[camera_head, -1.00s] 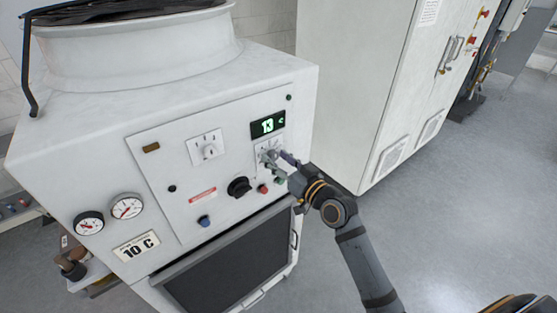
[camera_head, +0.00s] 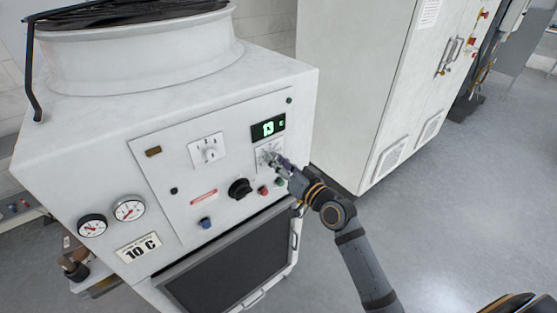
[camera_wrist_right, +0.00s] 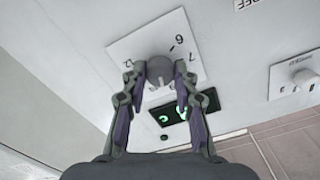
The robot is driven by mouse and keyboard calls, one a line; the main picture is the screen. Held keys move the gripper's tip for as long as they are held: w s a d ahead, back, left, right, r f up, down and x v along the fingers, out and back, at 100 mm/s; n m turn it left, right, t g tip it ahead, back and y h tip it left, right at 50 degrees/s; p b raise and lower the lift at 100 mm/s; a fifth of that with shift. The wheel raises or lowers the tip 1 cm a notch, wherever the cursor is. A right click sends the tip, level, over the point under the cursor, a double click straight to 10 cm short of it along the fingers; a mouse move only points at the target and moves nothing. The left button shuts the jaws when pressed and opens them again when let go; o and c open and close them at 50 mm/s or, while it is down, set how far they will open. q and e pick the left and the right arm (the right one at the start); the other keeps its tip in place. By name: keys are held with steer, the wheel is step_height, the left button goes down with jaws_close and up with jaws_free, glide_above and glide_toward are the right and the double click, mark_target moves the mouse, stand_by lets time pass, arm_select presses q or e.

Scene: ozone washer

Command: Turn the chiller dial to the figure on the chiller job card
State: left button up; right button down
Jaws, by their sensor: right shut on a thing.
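The chiller (camera_head: 85,150) is a white cabinet with a control panel. My right gripper (camera_head: 271,157) is at the dial plate just below the display. In the right wrist view, my right gripper (camera_wrist_right: 160,77) is shut on the grey round dial knob (camera_wrist_right: 159,67), one finger on each side. The white dial plate (camera_wrist_right: 122,47) shows figures including 6, 7 and 12. My left gripper is not in view.
A second white dial (camera_head: 208,148) sits left of the display. A black knob (camera_head: 240,188), small red and green buttons and a blue button (camera_head: 205,223) are below. Two gauges (camera_head: 130,209) are at left. A tall white cabinet (camera_head: 350,80) stands at right, with open floor beside it.

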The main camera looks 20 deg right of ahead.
steer(key=shift+m+p, duration=1)
steer(key=shift+m, duration=1.6)
steer(key=c, duration=1)
jaws_free()
steer(key=v, duration=0.7)
steer(key=shift+s+d, duration=0.1)
steer(key=shift+s, duration=0.15)
